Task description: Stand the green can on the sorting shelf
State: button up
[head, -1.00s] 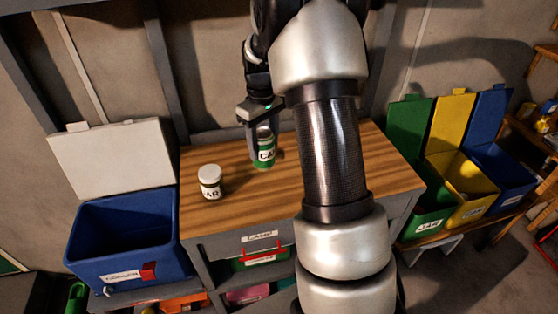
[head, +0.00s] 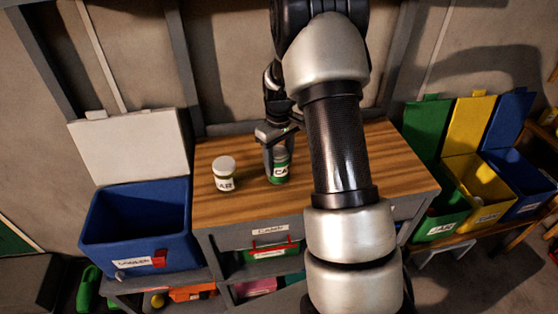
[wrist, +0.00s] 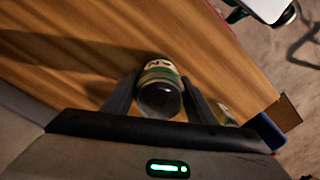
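The green can (head: 280,170) with a white label is upright in my gripper (head: 277,150), over the wood-topped bench (head: 325,195). In the wrist view the can (wrist: 160,88) sits between the two fingers of my gripper (wrist: 160,85), its dark round end facing the camera. The fingers are shut on its sides. I cannot tell whether its base touches the wood. I cannot tell for sure which surface is the sorting shelf; the bench has shelves below its top.
A white-lidded jar (head: 224,174) stands on the bench left of the can. An open blue cooler (head: 137,235) is at the left. Open green (head: 440,222), yellow (head: 485,190) and blue (head: 520,178) bins stand at the right.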

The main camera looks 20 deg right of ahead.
jog(key=o, duration=0.4)
jog(key=shift+c, duration=0.2)
